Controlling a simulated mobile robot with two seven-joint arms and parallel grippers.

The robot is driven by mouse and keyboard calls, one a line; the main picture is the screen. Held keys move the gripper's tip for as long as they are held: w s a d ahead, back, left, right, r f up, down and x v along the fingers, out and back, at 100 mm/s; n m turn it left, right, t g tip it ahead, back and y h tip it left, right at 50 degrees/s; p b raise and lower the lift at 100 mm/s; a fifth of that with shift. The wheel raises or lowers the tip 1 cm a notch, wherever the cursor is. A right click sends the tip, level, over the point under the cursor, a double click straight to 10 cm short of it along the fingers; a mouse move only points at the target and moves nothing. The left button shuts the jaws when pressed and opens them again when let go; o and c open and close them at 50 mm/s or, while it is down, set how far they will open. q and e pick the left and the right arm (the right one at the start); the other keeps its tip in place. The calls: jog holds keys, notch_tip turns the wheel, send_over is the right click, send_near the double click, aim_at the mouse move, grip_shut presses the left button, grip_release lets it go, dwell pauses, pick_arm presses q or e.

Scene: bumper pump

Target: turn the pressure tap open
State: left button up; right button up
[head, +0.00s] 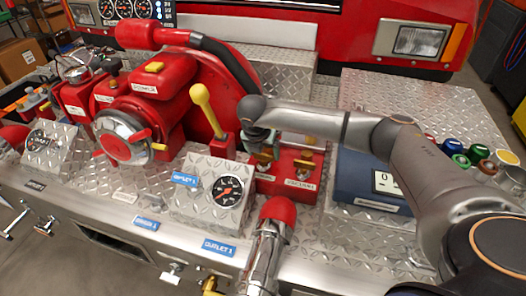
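A red block (290,184) with a white label stands right of the round gauge, and small yellow tap handles are on its top. The right-hand yellow handle (305,160) is in plain view. My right gripper (263,153) reaches in from the right and points down over the left end of this block. The left tap there is mostly hidden behind the gripper. I cannot tell whether the fingers touch the tap or how far apart they are. The label is too small to read surely. My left gripper is not in view.
A yellow-knobbed lever (205,108) stands just left of my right gripper. A gauge box (222,194) and a red-capped pipe (266,250) are in front. A blue box with a display (362,186) is on the right, under my arm. Bare tread plate (385,95) lies behind it.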

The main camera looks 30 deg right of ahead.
jog(key=c, duration=0.9)
jog(key=shift+n, duration=0.3)
jog(key=n+b, duration=0.1)
jog(key=n+y+b, duration=0.1)
jog(key=shift+s+d+f+n+t, duration=0.1)
jog(key=shift+f+n+t, duration=0.1)
jog(key=shift+n+t, duration=0.1)
jog(key=n+y+b, duration=0.1)
jog(key=n+b, duration=0.1)
jog(key=n, duration=0.1)
jog(key=shift+t, duration=0.4)
jog(key=shift+r+n+b, duration=0.1)
jog(key=shift+n+b, duration=0.35)
jog(key=shift+n, duration=0.25)
jog(key=shift+d+r+n+y, duration=0.1)
jog(key=shift+n+y, duration=0.4)
jog(key=shift+n, duration=0.3)
